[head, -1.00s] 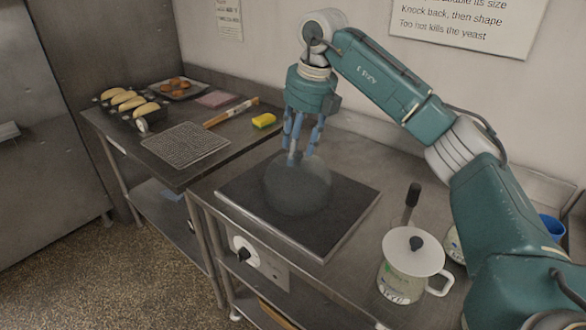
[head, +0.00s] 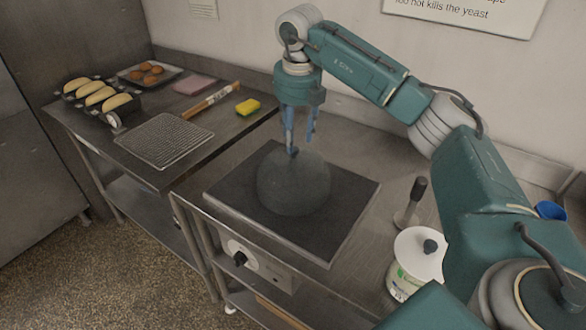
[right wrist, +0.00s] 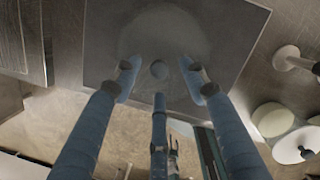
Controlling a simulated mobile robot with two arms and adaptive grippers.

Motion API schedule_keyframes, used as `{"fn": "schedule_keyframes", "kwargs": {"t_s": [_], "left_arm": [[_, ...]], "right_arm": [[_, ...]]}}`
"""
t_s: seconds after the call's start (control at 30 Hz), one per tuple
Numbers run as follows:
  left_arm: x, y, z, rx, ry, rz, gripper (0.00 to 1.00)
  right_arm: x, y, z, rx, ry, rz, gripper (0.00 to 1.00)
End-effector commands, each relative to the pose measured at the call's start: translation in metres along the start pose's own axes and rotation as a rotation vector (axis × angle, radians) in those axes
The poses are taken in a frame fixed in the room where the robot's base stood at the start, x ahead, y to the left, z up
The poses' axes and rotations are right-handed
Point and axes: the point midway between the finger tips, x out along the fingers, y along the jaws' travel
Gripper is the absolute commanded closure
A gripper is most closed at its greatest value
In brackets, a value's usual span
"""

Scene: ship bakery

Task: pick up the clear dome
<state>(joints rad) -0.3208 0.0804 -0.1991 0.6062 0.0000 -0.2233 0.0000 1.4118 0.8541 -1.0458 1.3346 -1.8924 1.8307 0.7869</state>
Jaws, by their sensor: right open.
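The clear dome (head: 293,188) sits on a dark square plate (head: 345,205) set in the steel counter. It is see-through and grey, with a small round knob on top; the knob (right wrist: 158,69) shows in the right wrist view. My right gripper (head: 298,146) points down over the dome's top. In the right wrist view its fingers (right wrist: 160,82) are open and spread around the knob, with visible gaps. I cannot tell whether any fingertip touches the dome. My left gripper is not in view.
A white lidded pot (head: 417,258) and a dark-handled tool (head: 411,200) stand right of the plate. On the left counter are a wire rack (head: 165,140), a yellow sponge (head: 247,107), a rolling pin (head: 205,100) and long loaves (head: 100,95). A blue cup (head: 550,210) is far right.

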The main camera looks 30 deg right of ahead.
Motion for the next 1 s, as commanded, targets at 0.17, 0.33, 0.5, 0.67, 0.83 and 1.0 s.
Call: {"fn": "schedule_keyframes", "kwargs": {"t_s": [0.17,0.33,0.5,0.67,0.83,1.0], "left_arm": [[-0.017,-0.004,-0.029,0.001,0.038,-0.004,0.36],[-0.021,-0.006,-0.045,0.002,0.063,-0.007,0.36],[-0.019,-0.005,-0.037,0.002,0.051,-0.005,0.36],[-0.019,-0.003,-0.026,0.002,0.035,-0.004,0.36],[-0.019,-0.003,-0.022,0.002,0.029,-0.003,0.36],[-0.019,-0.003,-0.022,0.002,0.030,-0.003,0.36]], "right_arm": [[0.025,0.003,-0.006,-0.001,0.005,-0.002,0.57],[0.040,0.003,-0.005,-0.001,0.001,-0.001,0.57],[0.041,0.003,-0.005,-0.001,0.000,0.000,0.57],[0.041,0.003,-0.005,-0.001,0.000,0.000,0.81],[0.041,0.004,-0.005,-0.001,0.000,0.000,1.00],[0.040,0.004,-0.005,-0.001,0.000,0.000,1.00]]}}
